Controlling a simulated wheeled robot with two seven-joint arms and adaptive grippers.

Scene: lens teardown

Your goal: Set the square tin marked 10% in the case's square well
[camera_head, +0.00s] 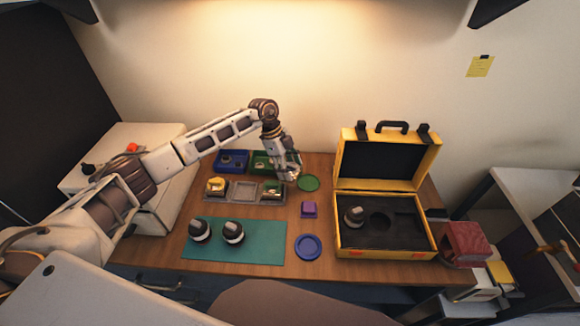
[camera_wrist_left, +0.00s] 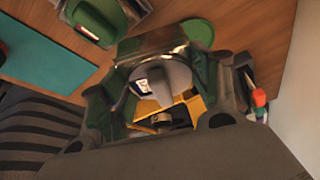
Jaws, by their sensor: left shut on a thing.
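My left gripper (camera_head: 289,175) is just right of the green bin, above the table's back part. It is shut on a shiny, square-edged metal tin, which shows between the fingers in the left wrist view (camera_wrist_left: 150,42). The tin carries a small white label (camera_wrist_left: 143,86), whose mark I cannot read. The open yellow case (camera_head: 384,253) stands at the right, well apart from the gripper. Its dark foam holds a dark round piece (camera_head: 354,216) at the left and has an empty round well (camera_head: 380,222). The square well is hard to make out. My right gripper is not in view.
A grey tray (camera_head: 243,202), a blue bin (camera_head: 219,166) and a green bin (camera_head: 256,169) stand left of the gripper. Two round pieces stand on the teal mat (camera_head: 265,245).

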